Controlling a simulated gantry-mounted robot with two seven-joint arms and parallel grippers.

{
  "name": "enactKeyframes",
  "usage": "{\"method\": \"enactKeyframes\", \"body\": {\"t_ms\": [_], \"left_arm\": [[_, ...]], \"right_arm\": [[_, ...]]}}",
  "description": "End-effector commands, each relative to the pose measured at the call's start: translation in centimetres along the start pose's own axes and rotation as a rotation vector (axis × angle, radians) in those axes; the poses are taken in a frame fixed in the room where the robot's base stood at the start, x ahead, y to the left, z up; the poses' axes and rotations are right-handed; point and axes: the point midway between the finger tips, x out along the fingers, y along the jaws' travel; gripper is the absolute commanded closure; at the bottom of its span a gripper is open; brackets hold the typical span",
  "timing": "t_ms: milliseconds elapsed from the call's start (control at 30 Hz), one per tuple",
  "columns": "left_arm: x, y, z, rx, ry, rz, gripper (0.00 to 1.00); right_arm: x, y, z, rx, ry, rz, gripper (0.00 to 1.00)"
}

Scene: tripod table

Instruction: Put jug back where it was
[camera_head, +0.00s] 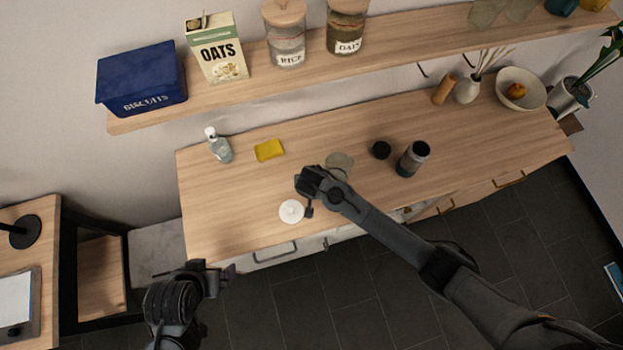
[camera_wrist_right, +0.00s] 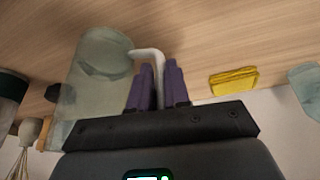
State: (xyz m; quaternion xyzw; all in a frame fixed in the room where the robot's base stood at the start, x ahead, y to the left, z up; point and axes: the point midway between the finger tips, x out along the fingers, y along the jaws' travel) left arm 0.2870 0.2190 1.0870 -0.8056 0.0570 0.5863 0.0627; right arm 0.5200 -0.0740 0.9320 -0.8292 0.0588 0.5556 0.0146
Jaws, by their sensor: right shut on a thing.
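The jug (camera_head: 340,163) is pale green, see-through glass, partly hidden behind my right gripper (camera_head: 307,196) in the head view. In the right wrist view the jug (camera_wrist_right: 98,75) stands left of the fingers (camera_wrist_right: 160,85), and its whitish curved handle (camera_wrist_right: 146,54) runs between them. My right gripper is shut on this handle. I cannot tell whether the jug's base touches the counter (camera_head: 230,195). My left gripper (camera_head: 228,272) is low in front of the counter, away from the jug; its jaws are too small to judge.
A round white lid (camera_head: 291,211) lies near the counter's front edge. A yellow sponge (camera_head: 269,150) and a soap bottle (camera_head: 219,147) are at the back left. A dark jar (camera_head: 413,158) and a black lid (camera_head: 381,150) stand right of the jug. A shelf (camera_head: 400,62) overhangs behind.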

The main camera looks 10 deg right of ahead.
Motion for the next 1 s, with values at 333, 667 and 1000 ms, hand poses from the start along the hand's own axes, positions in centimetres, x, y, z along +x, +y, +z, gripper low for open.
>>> {"method": "enactKeyframes", "body": {"t_ms": [333, 667, 1000], "left_arm": [[0.14, -0.04, 0.05, 0.002, 0.000, -0.001, 0.00], [0.13, -0.03, 0.05, 0.002, 0.000, -0.001, 0.00], [-0.08, -0.02, -0.03, 0.001, 0.000, -0.001, 0.00]], "right_arm": [[0.19, -0.04, 0.06, 0.000, 0.001, -0.001, 1.00], [0.25, -0.03, 0.14, 0.000, 0.000, 0.000, 0.58], [-0.64, -0.04, 0.03, 0.000, 0.000, -0.001, 0.58]]}}
